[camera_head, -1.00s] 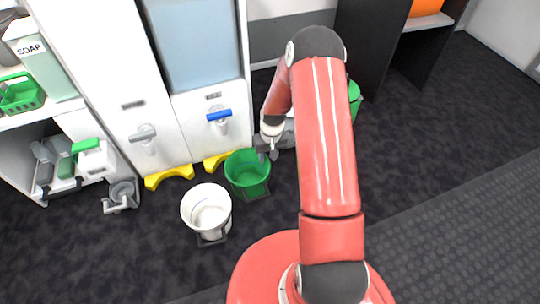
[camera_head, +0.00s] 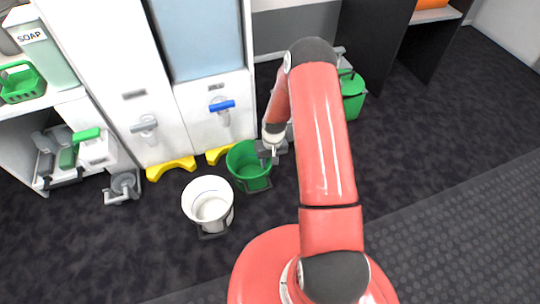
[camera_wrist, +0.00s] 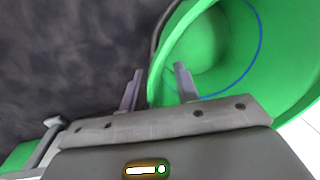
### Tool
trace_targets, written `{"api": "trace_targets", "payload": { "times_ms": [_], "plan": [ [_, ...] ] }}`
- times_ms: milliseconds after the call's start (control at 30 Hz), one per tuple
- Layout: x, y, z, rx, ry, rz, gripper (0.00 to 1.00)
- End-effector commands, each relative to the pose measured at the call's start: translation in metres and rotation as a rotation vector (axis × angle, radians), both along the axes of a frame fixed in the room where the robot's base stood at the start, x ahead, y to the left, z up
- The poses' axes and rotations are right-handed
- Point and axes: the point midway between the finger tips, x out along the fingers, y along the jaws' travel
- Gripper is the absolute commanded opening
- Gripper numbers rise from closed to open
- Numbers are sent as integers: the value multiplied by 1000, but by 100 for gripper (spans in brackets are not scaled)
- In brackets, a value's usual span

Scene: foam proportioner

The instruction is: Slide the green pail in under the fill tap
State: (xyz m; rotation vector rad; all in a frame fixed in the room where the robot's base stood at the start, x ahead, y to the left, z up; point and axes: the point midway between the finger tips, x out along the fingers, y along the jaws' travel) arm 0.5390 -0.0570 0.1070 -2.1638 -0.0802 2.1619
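The green pail (camera_head: 250,172) stands on the dark floor, in front and a little right of the blue-handled tap (camera_head: 222,108). A grey-handled tap (camera_head: 146,126) is on the white cabinet to its left. My gripper (camera_head: 264,158) is at the pail's right rim. In the wrist view, my gripper (camera_wrist: 159,70) is open and straddles the wall of the green pail (camera_wrist: 205,45), one finger inside and one outside. A gap shows between the fingers and the wall. A blue line runs around the pail's inside. The arm partly hides the gripper in the head view.
A white pail (camera_head: 208,204) stands just left of the green pail. Yellow blocks (camera_head: 171,169) lie at the cabinet foot. A green bin (camera_head: 352,95) stands behind my arm at right. Open floor lies to the front and right.

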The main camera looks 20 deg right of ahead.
Motion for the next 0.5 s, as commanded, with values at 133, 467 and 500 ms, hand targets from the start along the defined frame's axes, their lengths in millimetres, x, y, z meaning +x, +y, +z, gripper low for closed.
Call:
{"api": "trace_targets", "payload": {
  "times_ms": [133, 467, 500],
  "plan": [
    [0, 1, -7, 0, 0, 1, 32],
    [0, 1, -8, 0, 0, 1, 24],
    [0, 1, -8, 0, 0, 1, 18]
  ]
}}
